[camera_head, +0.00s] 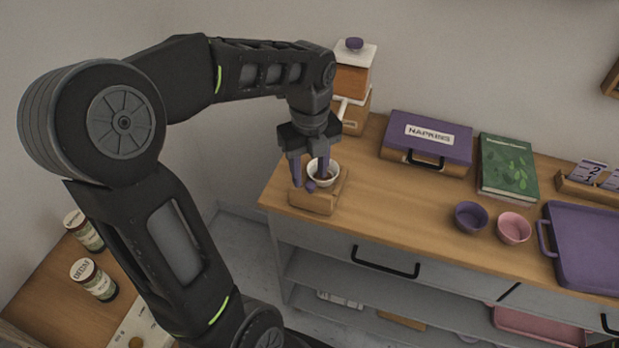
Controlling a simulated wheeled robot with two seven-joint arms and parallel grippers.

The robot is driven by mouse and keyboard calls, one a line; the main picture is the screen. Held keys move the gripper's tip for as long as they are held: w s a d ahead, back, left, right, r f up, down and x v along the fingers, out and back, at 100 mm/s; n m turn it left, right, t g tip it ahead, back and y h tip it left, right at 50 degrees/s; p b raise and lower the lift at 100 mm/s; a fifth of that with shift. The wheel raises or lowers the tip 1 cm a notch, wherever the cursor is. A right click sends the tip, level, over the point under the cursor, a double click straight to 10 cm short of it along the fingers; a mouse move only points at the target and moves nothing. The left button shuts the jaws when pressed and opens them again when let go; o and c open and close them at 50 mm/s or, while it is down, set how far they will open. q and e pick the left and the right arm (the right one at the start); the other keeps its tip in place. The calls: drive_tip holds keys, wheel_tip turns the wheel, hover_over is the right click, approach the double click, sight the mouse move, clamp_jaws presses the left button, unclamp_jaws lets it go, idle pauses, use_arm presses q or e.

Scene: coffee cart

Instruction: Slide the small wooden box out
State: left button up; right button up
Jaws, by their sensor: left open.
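A small wooden box (314,204) sits at the left end of the wooden counter, near its front edge. A small purple knob (310,187) shows at the box. A white bowl (331,174) with something brown inside shows at the box; I cannot tell how deep it sits in it. My left gripper (309,172) points down over the box, open, with its fingers close to the knob and the bowl. I cannot tell whether the fingers touch them. Behind it stands a wooden and white stacked unit (353,82) with a purple knob on top, partly hidden by my arm.
A purple napkins case (428,134), a green book (507,165), a purple bowl (470,216), a pink bowl (514,228) and a purple tray (585,245) stand to the right. The counter (390,205) is clear between box and bowls. Jars (92,279) stand on a lower surface at left.

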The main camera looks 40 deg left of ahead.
use_arm(q)
wheel_tip(320, 180, up, 5)
drive_tip(key=shift+f, duration=0.15)
use_arm(e)
drive_tip(key=shift+f, duration=0.15)
use_arm(q)
drive_tip(key=shift+f, duration=0.1)
idle(0.3)
